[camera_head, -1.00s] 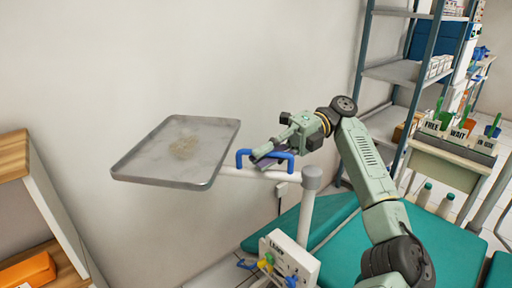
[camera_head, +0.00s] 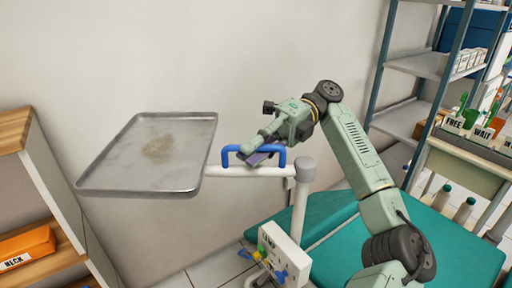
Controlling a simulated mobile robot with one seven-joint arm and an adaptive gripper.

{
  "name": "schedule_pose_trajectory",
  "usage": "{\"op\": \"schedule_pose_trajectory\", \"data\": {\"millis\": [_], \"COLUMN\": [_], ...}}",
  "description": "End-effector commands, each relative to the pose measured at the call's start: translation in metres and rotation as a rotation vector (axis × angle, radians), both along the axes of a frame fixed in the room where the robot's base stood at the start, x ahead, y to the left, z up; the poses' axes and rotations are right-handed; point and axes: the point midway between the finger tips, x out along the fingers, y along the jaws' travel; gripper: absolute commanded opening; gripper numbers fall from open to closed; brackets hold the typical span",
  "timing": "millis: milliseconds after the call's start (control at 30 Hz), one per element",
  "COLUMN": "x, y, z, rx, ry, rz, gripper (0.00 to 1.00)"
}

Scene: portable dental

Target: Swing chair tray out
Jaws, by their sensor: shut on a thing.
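The chair tray (camera_head: 112,174) is a flat grey metal tray with a raised rim and a brownish smudge in its middle. It sits level at the left end of a white swing arm (camera_head: 232,171). A blue handle (camera_head: 230,150) stands up from that arm, just right of the tray. The white arm joins a white upright post (camera_head: 301,196) at its right. My gripper (camera_head: 256,157) reaches in from the right and is shut on the blue handle. The fingers partly hide the handle's middle.
The teal chair (camera_head: 420,240) lies below and right of the post. A white box with coloured hooks (camera_head: 284,250) is at the post's foot. A wooden shelf with an orange box (camera_head: 27,246) stands left. A metal rack (camera_head: 408,118) stands right. A plain wall is behind the tray.

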Motion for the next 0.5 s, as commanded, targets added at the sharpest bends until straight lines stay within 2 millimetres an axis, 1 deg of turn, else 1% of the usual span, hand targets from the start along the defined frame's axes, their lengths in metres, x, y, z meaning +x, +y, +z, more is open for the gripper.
{"op": "schedule_pose_trajectory", "data": {"millis": [433, 467, 500], "x": [-0.0010, -0.0010, -0.0010], "y": [0.0013, 0.0013, 0.0013], "z": [-0.0001, -0.0001, -0.0001], "rx": [0.002, 0.002, 0.002], "ry": [-0.001, -0.001, -0.001], "rz": [0.005, 0.005, 0.005], "gripper": [0.00, 0.11, 0.14]}}
